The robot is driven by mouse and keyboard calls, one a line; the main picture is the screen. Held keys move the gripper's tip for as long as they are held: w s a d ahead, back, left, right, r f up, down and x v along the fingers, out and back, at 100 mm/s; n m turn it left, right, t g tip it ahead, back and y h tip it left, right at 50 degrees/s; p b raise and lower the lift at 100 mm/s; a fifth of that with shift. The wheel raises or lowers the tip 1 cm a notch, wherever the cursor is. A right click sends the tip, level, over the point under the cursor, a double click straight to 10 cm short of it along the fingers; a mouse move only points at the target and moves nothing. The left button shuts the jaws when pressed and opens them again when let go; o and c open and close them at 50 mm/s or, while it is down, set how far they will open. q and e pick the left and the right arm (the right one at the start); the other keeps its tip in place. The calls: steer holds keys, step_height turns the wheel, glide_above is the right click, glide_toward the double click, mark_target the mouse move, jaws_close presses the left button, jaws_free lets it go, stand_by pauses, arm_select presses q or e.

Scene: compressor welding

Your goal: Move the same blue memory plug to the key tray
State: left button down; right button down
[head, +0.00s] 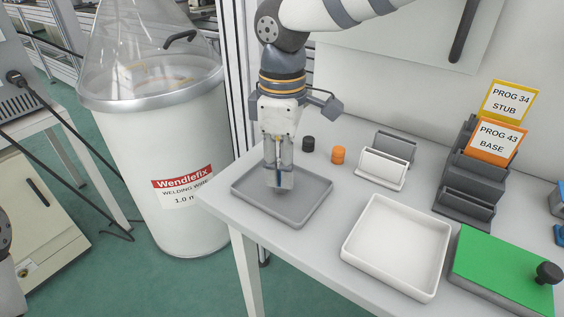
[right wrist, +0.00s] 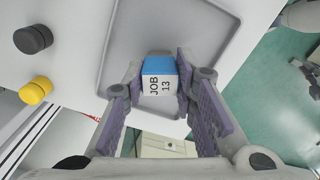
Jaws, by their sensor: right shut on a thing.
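My right gripper (head: 280,182) points straight down over a shallow grey tray (head: 309,196) at the table's left end. In the right wrist view the plug (right wrist: 160,80) has a blue top and a white face reading JOB 13, and sits between the purple finger pads (right wrist: 160,95). The grey tray (right wrist: 215,25) lies beneath it there. I cannot tell whether the plug touches the tray floor.
Black (head: 308,144) and orange (head: 338,155) cylinders stand behind the tray. A white holder (head: 381,170), an empty white tray (head: 398,245), a dark rack (head: 468,185) with PROG cards and a green-topped box (head: 505,265) stand to the right. A Wendlefix drum (head: 170,130) stands left.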

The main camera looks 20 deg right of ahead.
steer(key=c, duration=1.3)
jaws_free()
step_height(320, 180, up, 12)
steer(key=shift+r, duration=0.15)
